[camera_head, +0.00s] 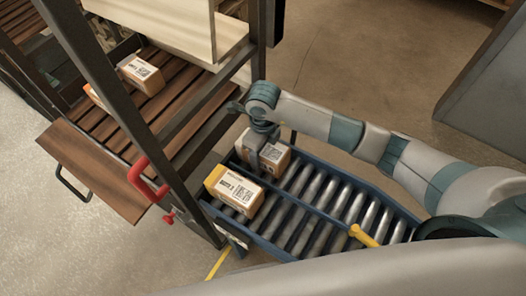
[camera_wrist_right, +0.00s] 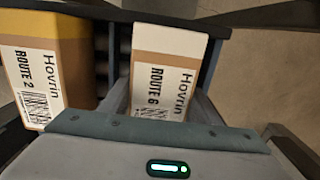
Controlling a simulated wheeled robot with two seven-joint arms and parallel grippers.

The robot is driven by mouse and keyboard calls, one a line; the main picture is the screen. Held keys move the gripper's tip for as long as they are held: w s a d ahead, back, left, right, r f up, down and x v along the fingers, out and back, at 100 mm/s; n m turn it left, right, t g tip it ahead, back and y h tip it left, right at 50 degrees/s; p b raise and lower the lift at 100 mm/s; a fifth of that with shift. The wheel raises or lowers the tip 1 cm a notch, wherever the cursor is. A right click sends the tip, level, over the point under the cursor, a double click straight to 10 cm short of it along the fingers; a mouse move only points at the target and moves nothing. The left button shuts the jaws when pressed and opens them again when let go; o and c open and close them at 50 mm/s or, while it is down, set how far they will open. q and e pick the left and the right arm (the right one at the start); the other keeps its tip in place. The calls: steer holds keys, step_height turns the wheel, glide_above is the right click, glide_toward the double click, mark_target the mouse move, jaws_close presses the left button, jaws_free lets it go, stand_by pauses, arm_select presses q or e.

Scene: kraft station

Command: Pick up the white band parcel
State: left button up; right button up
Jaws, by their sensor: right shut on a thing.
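The white band parcel (camera_wrist_right: 168,45) is a brown box with a white band at its far end and a label reading "Hovrin ROUTE 6" in the right wrist view. In the head view the same parcel (camera_head: 275,156) is at the far left end of the roller conveyor. My right gripper (camera_head: 262,150) reaches down over it and is shut on it; a finger hides part of its near side. I cannot tell whether the parcel touches the rollers. My left gripper is not in view.
A yellow band parcel (camera_head: 234,190), labelled "ROUTE 2", lies close beside it on the conveyor (camera_head: 340,212). The rollers to the right are clear.

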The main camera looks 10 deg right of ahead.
steer(key=shift+r, duration=0.1)
